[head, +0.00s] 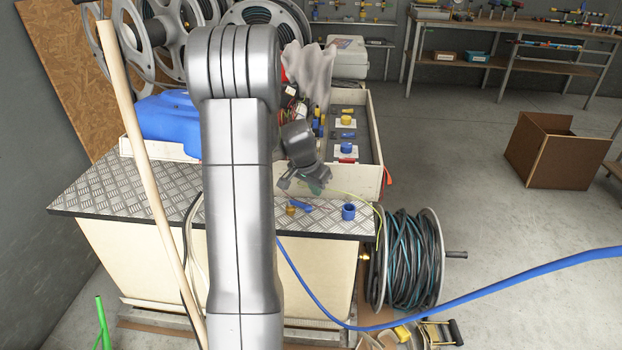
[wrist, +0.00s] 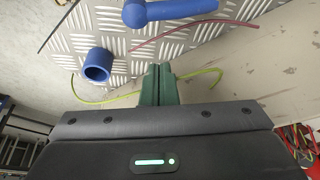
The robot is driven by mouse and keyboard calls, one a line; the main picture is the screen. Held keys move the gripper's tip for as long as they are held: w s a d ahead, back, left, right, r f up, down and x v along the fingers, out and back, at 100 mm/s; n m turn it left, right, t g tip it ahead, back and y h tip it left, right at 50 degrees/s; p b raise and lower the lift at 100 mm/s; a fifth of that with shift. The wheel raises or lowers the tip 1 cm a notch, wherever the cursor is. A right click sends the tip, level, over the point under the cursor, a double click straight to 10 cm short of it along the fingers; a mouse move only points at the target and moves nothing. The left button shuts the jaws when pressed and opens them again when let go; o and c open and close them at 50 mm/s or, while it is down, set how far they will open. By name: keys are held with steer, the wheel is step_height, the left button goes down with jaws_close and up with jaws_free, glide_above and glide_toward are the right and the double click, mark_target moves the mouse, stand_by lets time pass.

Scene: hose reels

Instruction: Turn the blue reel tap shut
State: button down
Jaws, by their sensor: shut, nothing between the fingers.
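A blue lever (head: 302,206), which looks like the tap handle, sits with a small brass part (head: 291,211) on the diamond-plate top of the bench. In the wrist view the blue lever (wrist: 178,10) lies at the top edge, with a rounded end at its left; part of it is cut off. My gripper (head: 316,187) hangs just above and behind the lever in the head view. In the wrist view my green fingers (wrist: 155,70) are together, empty and apart from the lever. My arm hides part of the bench.
A blue cup-shaped piece (head: 348,212) stands right of the lever on the plate (head: 130,190). Thin yellow-green and dark red wires lie near my fingers. An open tray (head: 368,178) stands behind. A hose reel (head: 432,262) and blue hose (head: 480,288) are at the right.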

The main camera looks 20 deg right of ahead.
mark_target(303, 206)
steer(key=s+a, duration=0.2)
steer(key=a, duration=0.1)
steer(key=shift+s+a+f, duration=0.1)
steer(key=shift+a+f, duration=0.1)
steer(key=shift+s+a+f+m+b, duration=0.15)
steer(key=shift+m+b, duration=0.35)
steer(key=shift+b, duration=0.45)
steer(key=shift+s+a+f+m+g+b, duration=0.1)
steer(key=shift+a+m+g+b, duration=0.1)
steer(key=shift+m+b, duration=0.25)
steer(key=shift+s+a+m+g+b, duration=0.1)
steer(key=shift+m+g+b, duration=0.15)
steer(key=shift+b, duration=0.4)
steer(key=shift+s+a+m+g+b, duration=0.15)
steer(key=shift+a+m+g+b, duration=0.15)
steer(key=shift+m+b, duration=0.5)
steer(key=m, duration=0.1)
steer(key=a+m+b, duration=0.1)
steer(key=m+g, duration=0.1)
steer(key=shift+s+a+m+h, duration=0.25)
steer(key=shift+s+m+h, duration=0.05)
steer(key=m, duration=0.1)
steer(key=a+m+g, duration=0.1)
steer(key=shift+a+r+m+b, duration=0.15)
steer(key=shift+r+m+b, duration=0.1)
steer(key=shift+m+b, duration=0.15)
steer(key=shift+a, duration=0.35)
